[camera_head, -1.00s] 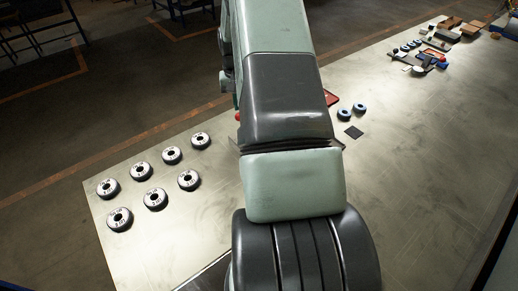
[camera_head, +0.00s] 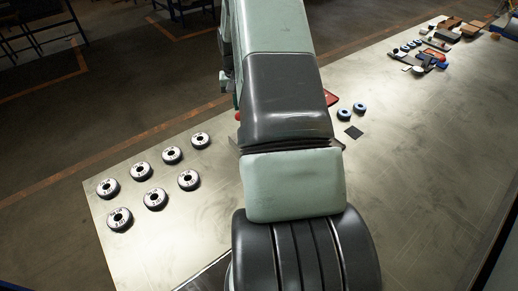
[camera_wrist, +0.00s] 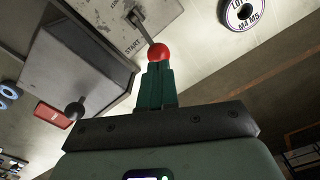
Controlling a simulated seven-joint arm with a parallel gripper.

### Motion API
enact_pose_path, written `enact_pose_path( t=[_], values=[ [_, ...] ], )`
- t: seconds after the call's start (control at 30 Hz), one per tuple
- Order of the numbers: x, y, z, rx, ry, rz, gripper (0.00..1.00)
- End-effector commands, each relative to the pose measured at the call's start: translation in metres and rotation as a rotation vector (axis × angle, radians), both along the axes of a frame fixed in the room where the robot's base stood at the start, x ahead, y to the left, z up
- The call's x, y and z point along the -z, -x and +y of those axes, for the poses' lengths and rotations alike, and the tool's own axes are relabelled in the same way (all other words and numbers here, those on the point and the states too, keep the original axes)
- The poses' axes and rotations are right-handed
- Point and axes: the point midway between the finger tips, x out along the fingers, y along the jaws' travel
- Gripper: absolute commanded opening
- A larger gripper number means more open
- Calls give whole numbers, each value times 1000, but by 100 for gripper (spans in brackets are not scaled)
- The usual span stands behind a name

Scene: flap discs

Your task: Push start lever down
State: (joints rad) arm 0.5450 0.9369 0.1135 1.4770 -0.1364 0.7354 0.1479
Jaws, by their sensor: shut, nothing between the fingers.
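The start lever (camera_wrist: 146,32) is a thin metal arm with a red ball knob (camera_wrist: 158,53), set in a slot in a grey panel (camera_wrist: 110,22) marked START in the wrist view. My gripper (camera_wrist: 157,68) has its dark green fingers shut with nothing between them. The fingertips lie right at the red knob in the picture; whether they touch it I cannot tell. In the head view my arm hides most of the machine, and only a bit of the red knob (camera_head: 237,115) shows at the arm's left edge.
Several white-faced discs (camera_head: 155,198) stand on the metal table (camera_head: 420,190) at left. Two blue-rimmed discs (camera_head: 344,114) and a dark square pad (camera_head: 354,132) lie right of my arm. A grey box-shaped housing (camera_wrist: 85,55) with a dark knob (camera_wrist: 74,110) is beside the lever.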

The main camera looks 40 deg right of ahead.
Motion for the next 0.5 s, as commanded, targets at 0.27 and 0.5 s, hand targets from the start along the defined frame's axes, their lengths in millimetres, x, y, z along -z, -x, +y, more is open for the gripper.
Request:
enact_pose_path(
  t=[0.27,0.5],
  values=[
    [0,0,0,0,0,0,0],
    [3,0,0,0,-1,1,0]
  ],
)
